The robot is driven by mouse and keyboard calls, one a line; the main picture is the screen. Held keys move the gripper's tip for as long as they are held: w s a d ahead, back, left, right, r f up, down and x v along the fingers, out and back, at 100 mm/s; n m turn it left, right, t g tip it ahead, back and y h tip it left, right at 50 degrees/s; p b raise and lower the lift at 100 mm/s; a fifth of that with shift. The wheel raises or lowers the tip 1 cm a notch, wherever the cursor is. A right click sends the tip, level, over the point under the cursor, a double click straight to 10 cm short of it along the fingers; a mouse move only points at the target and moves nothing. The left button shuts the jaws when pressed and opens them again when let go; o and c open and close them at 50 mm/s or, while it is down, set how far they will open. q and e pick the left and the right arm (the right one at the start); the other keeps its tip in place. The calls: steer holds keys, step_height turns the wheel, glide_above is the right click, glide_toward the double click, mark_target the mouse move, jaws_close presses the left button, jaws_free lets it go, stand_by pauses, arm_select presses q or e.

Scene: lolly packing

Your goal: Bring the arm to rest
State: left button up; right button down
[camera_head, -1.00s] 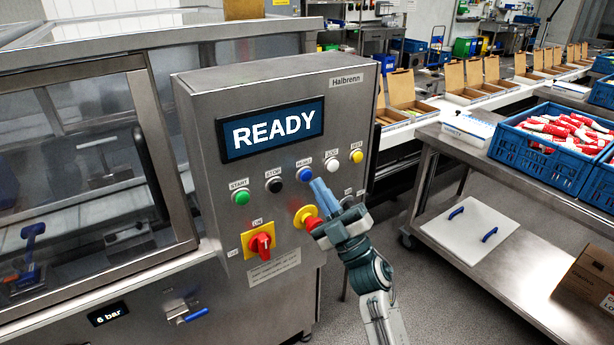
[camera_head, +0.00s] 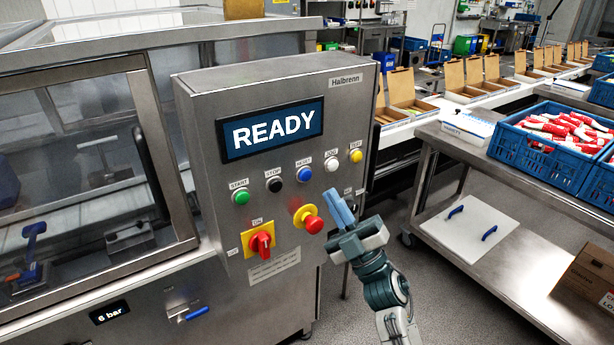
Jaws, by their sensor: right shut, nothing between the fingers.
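My right gripper (camera_head: 339,208) is shut and empty. Its blue fingers point up in front of the right edge of the grey control panel (camera_head: 205,150), apart from the buttons as far as I can tell. The panel's display (camera_head: 272,128) reads READY. The blue button (camera_head: 305,174) and the red emergency stop knob (camera_head: 313,224) on its yellow base are in clear view to the left of the fingers. My left gripper is not in view.
A steel table (camera_head: 437,137) at the right carries a blue crate (camera_head: 545,150) of red and white packs. A white board (camera_head: 465,228) lies on its lower shelf, with a cardboard box (camera_head: 590,275) at the right. Open cartons (camera_head: 402,88) line the conveyor behind.

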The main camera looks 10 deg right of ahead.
steer(key=s+d+f+m+g+h, duration=0.3)
steer(key=d+f+m+h, duration=0.3)
steer(key=f+m+h, duration=0.25)
steer(key=s+d+f+m+g+h, duration=0.3)
steer(key=d+f+m+h, duration=0.3)
steer(key=f+m+h, duration=0.25)
steer(key=s+a+f+g+y, duration=0.1)
steer(key=s+f+g, duration=0.6)
steer(key=s, duration=0.5)
steer(key=s+a+f+g+y, duration=0.1)
steer(key=s+a+f+g, duration=0.1)
steer(key=s+f+g, duration=0.7)
steer(key=s+d+f+m+t, duration=0.1)
steer(key=d+f+t, duration=0.15)
steer(key=f, duration=2.45)
steer(key=s+d+f+g, duration=0.2)
steer(key=s+f, duration=1.7)
steer(key=f, duration=0.2)
steer(key=shift+s+f+b, duration=0.2)
steer(key=shift+b, duration=0.15)
